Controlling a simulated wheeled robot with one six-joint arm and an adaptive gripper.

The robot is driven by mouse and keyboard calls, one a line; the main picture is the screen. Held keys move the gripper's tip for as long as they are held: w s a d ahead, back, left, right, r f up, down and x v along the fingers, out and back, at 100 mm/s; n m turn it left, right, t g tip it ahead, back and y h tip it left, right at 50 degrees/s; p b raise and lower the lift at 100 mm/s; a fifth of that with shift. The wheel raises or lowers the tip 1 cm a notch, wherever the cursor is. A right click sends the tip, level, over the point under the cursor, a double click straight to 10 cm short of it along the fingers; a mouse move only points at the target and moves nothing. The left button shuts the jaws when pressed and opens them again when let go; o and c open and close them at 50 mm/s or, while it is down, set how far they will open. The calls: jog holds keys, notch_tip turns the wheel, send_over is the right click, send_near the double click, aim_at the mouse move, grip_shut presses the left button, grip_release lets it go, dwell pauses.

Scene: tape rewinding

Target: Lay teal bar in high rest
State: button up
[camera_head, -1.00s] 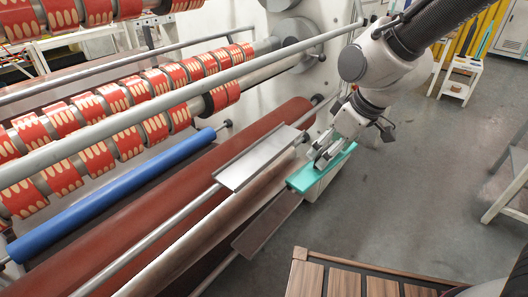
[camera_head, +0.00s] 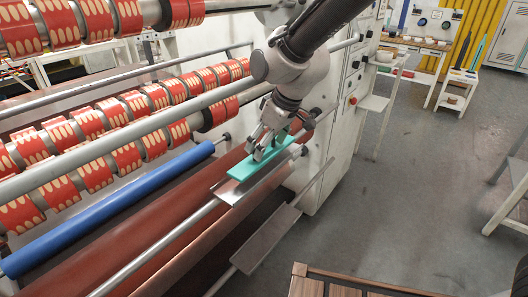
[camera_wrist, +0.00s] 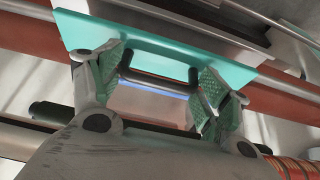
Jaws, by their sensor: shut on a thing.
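The teal bar (camera_head: 263,158) is long and flat, with a black handle (camera_wrist: 158,82) that shows in the wrist view. My gripper (camera_head: 262,149) is shut on the bar by its handle, its two pads at the handle's ends in the wrist view. The high rest (camera_head: 228,192) is a grey metal tray on the upper rod. The bar lies over it in the head view, roughly along its length, and hides most of it. I cannot tell whether bar and tray touch. A lower grey tray (camera_head: 266,240) is empty, below and to the right.
A blue roller (camera_head: 110,212) and reddish-brown rollers (camera_head: 165,210) run beside the trays. A grey rail (camera_head: 150,125) and red tape rolls (camera_head: 95,175) are close to my arm's left. A white machine cabinet (camera_head: 335,130) stands behind. The floor at right is open.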

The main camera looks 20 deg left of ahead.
jog(key=shift+w+a, duration=0.15)
jog(key=shift+a, duration=0.25)
jog(key=shift+f, duration=1.75)
jog(key=shift+f, duration=0.1)
jog(key=o, duration=1.1)
